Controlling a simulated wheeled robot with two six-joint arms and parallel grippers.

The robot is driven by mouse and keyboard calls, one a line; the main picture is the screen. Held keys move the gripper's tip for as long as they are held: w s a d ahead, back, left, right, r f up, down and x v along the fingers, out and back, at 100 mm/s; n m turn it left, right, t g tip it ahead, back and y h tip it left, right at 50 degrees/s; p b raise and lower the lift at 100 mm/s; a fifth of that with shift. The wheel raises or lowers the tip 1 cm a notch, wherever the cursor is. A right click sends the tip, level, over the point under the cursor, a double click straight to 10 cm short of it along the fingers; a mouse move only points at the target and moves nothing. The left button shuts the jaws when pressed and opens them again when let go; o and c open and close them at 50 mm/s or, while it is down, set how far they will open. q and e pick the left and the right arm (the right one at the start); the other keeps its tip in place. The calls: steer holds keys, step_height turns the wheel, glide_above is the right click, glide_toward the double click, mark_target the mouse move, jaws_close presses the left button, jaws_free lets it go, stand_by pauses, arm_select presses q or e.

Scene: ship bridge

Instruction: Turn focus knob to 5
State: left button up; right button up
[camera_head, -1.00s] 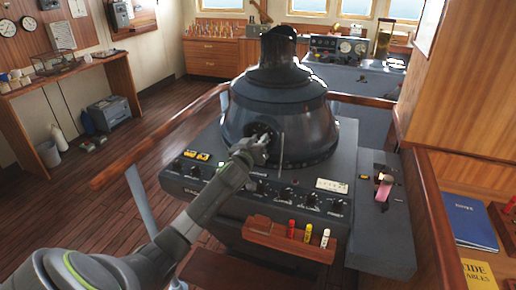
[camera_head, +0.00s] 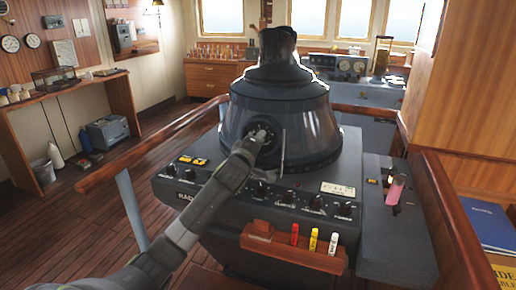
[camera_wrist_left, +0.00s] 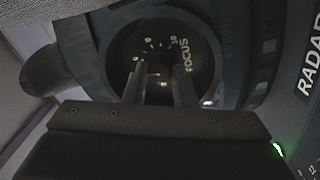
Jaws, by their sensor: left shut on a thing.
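The focus knob (camera_wrist_left: 160,74) sits in a dark round recess of the radar housing, beside a "FOCUS" label (camera_wrist_left: 186,56) and a scale whose marks run up to 10. My left gripper (camera_head: 264,137) reaches the side of the dark, domed radar housing (camera_head: 310,120). In the left wrist view its two fingers (camera_wrist_left: 160,80) are on either side of the knob, shut on it. The knob's pointer is too dark and too hidden by the fingers to read. My right gripper is not in view.
Below the housing is the radar panel with small knobs (camera_head: 313,203) and a wooden holder (camera_head: 290,250) with coloured markers. A console (camera_head: 393,190) with a pink lever stands at the right. Wooden rails (camera_head: 150,150) flank the radar.

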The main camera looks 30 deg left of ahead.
arm_select(q)
steer(key=shift+f+n+b, duration=0.1)
steer(key=shift+n+b, duration=0.5)
steer(key=shift+n, duration=0.6)
steer(key=o, duration=1)
steer(key=shift+s, duration=0.1)
steer(key=b+v, duration=0.2)
steer(key=v, duration=1.5)
steer(key=shift+s, duration=0.1)
